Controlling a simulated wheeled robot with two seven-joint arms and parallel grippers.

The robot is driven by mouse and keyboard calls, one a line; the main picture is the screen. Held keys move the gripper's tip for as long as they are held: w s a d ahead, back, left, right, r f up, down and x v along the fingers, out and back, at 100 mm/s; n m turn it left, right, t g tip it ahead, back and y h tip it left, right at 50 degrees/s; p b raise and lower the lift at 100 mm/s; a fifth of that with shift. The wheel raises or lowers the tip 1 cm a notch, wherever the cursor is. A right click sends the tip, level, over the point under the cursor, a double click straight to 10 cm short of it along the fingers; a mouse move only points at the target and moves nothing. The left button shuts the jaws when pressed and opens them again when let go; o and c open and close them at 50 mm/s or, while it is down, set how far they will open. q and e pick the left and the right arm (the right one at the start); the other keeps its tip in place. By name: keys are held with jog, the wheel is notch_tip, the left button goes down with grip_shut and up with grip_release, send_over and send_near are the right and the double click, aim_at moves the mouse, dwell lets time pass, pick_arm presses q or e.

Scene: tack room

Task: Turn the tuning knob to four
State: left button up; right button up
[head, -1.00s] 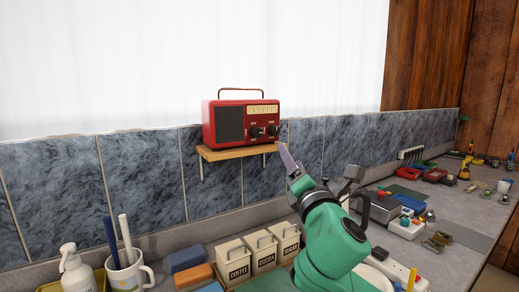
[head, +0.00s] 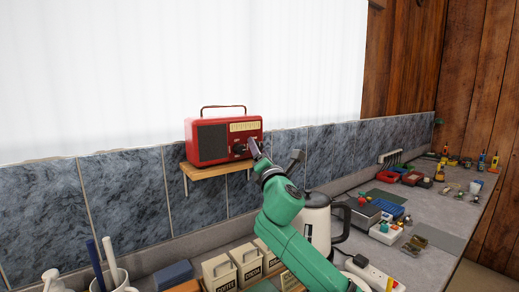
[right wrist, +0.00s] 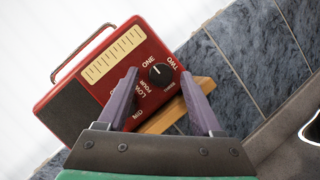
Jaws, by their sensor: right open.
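The red radio (head: 222,140) stands on a small wooden shelf on the wall. In the right wrist view its black knob (right wrist: 161,75) shows between my finger tips; its pale mark appears to point toward the label ONE. Lettering that seems to read FOUR sits beside this knob. A second knob (head: 240,149) shows in the head view; LOW and MID labels show near the left finger in the wrist view. My right gripper (head: 254,145) is open in front of the radio's right side, its fingers on either side of the knob; contact cannot be told. My left gripper is not in view.
The wooden shelf (head: 206,172) sits under the radio. Below my right arm stand a white kettle (head: 318,220) and several labelled canisters (head: 247,265). The wall above the radio is clear.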

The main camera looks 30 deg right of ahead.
grip_shut()
